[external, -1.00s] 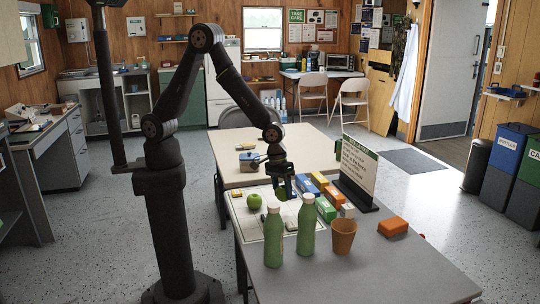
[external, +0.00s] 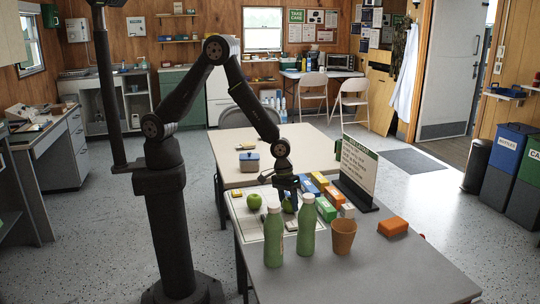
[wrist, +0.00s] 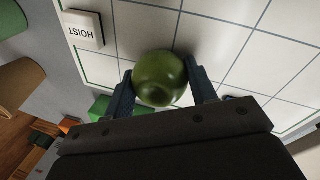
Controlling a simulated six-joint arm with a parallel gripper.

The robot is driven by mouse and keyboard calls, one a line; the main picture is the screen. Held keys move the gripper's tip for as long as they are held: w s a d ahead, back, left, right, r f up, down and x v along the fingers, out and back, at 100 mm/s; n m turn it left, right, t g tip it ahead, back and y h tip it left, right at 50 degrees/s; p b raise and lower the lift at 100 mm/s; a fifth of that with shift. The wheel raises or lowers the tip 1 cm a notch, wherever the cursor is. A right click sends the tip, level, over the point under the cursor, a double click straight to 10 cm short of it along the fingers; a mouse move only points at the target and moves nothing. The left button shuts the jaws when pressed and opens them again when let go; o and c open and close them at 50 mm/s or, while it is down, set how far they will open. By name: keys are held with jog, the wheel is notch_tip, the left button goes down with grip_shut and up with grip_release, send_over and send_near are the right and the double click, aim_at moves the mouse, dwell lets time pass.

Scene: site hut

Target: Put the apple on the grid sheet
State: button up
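A round green apple (wrist: 160,78) sits between the two fingers of my gripper (wrist: 160,85) in the wrist view, with a finger against each side. In the external view, my gripper (external: 287,198) points down over the bench, and the held apple (external: 288,206) shows partly behind the fingers and a bottle. The white grid sheet (wrist: 225,40) lies directly beneath it; I cannot tell whether the apple touches it. A second, brighter green apple (external: 254,201) rests on the left part of the sheet, which also shows in the external view (external: 252,224).
Two green bottles (external: 274,238) (external: 306,226) stand close in front of my gripper. A brown cup (external: 343,236) and an orange block (external: 393,227) are to the right. Coloured boxes (external: 326,208) and a sign (external: 358,172) stand behind. A HOIST block (wrist: 82,30) lies on the sheet.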

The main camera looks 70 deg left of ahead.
jog(key=o, duration=0.4)
jog(key=v, duration=1.2)
jog(key=shift+r, duration=0.15)
jog(key=x, duration=1.2)
jog(key=shift+v, duration=0.85)
jog(key=shift+d, duration=0.2)
